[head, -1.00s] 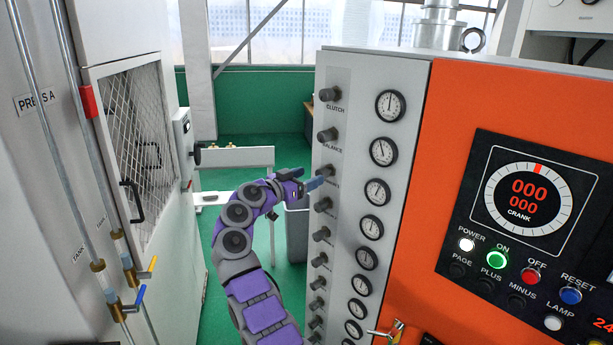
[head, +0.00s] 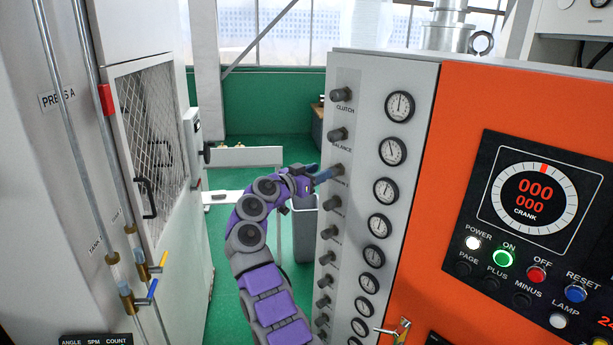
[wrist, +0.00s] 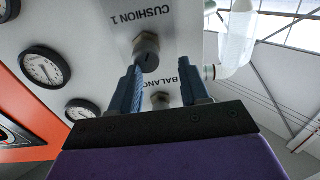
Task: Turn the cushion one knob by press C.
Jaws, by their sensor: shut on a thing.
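The cushion one knob (head: 338,170) is a dark round knob, third from the top in the knob column on the grey panel. In the wrist view the knob (wrist: 147,50) sits by the "CUSHION 1" label, at the fingertips. My gripper (head: 324,175) reaches it from the left with its blue fingers. In the wrist view the gripper (wrist: 158,66) has one finger on each side, shut on the knob with a visible gap between the fingers. The knob's pointer mark cannot be made out.
The balance knob (head: 338,134) is just above and the clutch knob (head: 341,95) higher. A column of gauges (head: 392,152) runs alongside. An orange panel (head: 455,110) stands right, and the Press A cabinet (head: 190,240) left. Green floor lies between.

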